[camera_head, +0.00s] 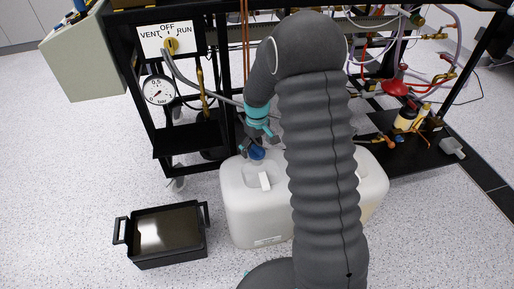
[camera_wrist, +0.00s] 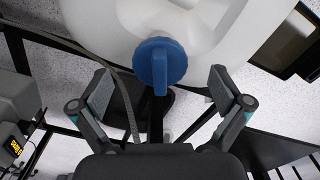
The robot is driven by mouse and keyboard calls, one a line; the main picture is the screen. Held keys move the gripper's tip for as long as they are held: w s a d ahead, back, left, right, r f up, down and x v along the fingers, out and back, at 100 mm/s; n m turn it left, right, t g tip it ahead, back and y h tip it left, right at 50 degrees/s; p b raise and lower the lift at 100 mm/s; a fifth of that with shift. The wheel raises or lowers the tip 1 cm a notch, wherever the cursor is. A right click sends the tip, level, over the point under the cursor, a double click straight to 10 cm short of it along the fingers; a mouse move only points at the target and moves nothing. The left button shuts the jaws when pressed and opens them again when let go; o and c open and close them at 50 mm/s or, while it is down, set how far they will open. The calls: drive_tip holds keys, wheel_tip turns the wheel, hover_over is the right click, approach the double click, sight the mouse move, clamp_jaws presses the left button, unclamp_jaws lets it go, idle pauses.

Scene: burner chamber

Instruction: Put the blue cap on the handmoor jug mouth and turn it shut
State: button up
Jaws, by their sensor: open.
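A blue cap (camera_head: 257,153) sits at the mouth of a white jug (camera_head: 250,217) on the floor. In the wrist view the ribbed cap (camera_wrist: 160,60) has a raised bar across its top and appears over the white jug (camera_wrist: 105,22). I cannot tell how tightly it is seated. My gripper (camera_head: 254,140) is just above the cap. In the wrist view my gripper (camera_wrist: 160,78) is open, with one finger on each side of the cap and visible gaps to it. My arm hides part of the jug in the head view.
Another pale jug (camera_head: 373,186) shows right of my arm. A black tray (camera_head: 203,236) with handles stands on the floor at left. The black rig frame (camera_head: 142,95), with a gauge (camera_head: 158,90), hoses and a valve panel (camera_head: 170,38), stands close behind.

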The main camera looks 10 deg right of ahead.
sight(257, 149)
drive_tip(key=shift+r+p, duration=1.45)
drive_tip(key=shift+r, duration=1.05)
drive_tip(key=shift+s+m, duration=0.1)
drive_tip(key=shift+m, duration=0.2)
drive_tip(key=s+r+m+t, duration=0.2)
drive_tip(key=s+r, duration=1)
drive_tip(key=s, duration=0.3)
drive_tip(key=s+r+m+t, duration=0.2)
drive_tip(key=s+r+t, duration=0.1)
drive_tip(key=s+r, duration=0.8)
drive_tip(key=s, duration=0.4)
drive_tip(key=shift+s+r+t, duration=0.15)
drive_tip(key=shift+r+t, duration=0.15)
drive_tip(key=shift+r, duration=0.05)
